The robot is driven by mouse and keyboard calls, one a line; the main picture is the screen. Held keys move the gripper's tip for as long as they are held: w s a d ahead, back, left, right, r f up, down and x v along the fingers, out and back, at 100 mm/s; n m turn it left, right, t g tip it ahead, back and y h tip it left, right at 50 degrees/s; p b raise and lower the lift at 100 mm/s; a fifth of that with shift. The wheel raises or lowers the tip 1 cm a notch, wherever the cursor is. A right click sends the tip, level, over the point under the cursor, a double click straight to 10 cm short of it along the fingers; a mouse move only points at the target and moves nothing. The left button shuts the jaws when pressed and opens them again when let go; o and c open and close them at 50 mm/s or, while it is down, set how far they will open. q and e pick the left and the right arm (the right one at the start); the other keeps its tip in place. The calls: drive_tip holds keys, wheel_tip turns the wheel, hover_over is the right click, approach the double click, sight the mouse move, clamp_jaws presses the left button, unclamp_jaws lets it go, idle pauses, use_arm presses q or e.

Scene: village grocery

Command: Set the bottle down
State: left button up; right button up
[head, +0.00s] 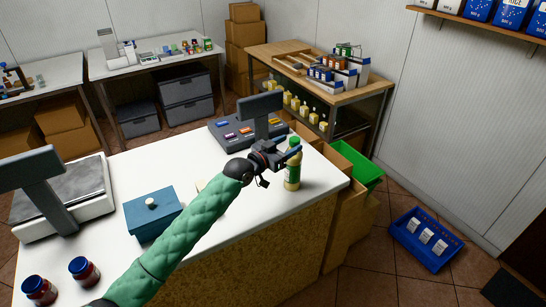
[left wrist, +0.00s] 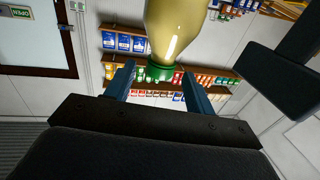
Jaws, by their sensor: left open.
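The bottle (head: 292,177), pale yellow with a green cap, stands upright on the white counter (head: 222,232) near its right end. My left gripper (head: 290,153) is at the bottle's upper part, with its blue fingers near the neck and cap. In the left wrist view, the bottle (left wrist: 176,28) appears upside down. Its green cap shows between the two open fingers of my left gripper (left wrist: 160,88), with a gap on each side. The bottle's base is hidden in the left wrist view. My right gripper is not in view.
A dark cash register (head: 240,130) stands behind the bottle. A teal box (head: 152,213), a scale (head: 85,193) and two dark jars (head: 84,270) are further left on the counter. The counter's right edge is close to the bottle. A green crate (head: 368,175) lies beyond it.

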use_arm(q)
drive_tip(key=b+v, duration=0.2)
drive_tip(key=v, duration=0.5)
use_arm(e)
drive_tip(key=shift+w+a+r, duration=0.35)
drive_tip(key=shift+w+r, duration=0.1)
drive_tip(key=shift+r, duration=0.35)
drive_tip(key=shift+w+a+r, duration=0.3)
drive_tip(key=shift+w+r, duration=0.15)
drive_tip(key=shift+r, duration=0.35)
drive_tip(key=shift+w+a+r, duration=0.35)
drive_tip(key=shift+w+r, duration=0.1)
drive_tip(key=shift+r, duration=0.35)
